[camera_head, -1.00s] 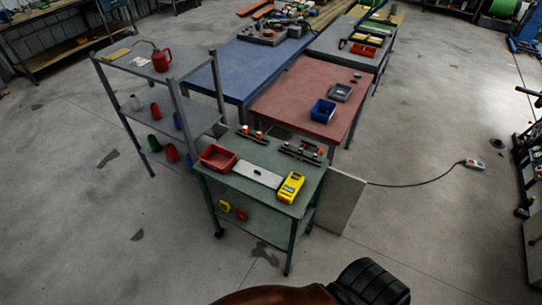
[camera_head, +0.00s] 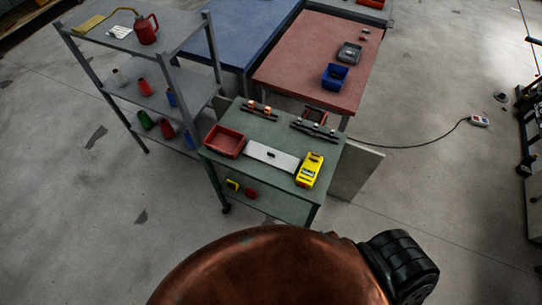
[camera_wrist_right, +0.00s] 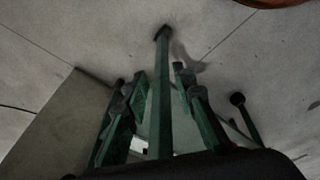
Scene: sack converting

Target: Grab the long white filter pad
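The long white filter pad (camera_head: 271,157) lies flat on the green cart (camera_head: 262,132), between a red bin (camera_head: 225,141) and a yellow device (camera_head: 310,170). A small dark mark or part shows near its middle. Neither gripper shows in the head view.
Dark racks with orange parts (camera_head: 315,130) line the cart's back edge. A pale panel (camera_head: 355,174) leans at its right side. A grey shelf (camera_head: 140,85) stands left, and a red table (camera_head: 310,75) behind. The floor in front is clear.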

